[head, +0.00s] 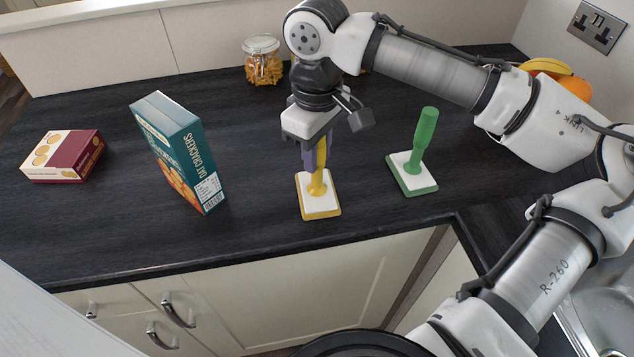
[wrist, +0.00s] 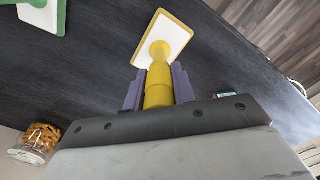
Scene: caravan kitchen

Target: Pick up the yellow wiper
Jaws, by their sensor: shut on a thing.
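The yellow wiper (head: 318,204) has a white and yellow flat base and an upright yellow handle. It is in the middle of the dark worktop in the head view. My gripper (head: 315,160) is above it, pointing down, shut on the handle. In the wrist view, the purple fingers of my gripper (wrist: 158,85) are on both sides of the yellow handle, and the base of the wiper (wrist: 165,38) shows beyond them. The top of the handle is hidden by my gripper. I cannot tell whether the base touches the worktop.
A green wiper (head: 413,172) stands right of the yellow one. A teal cracker box (head: 178,150) stands to the left, with a maroon and cream box (head: 62,156) farther left. A glass jar of pasta (head: 263,62) is behind. Fruit (head: 570,85) lies at the back right.

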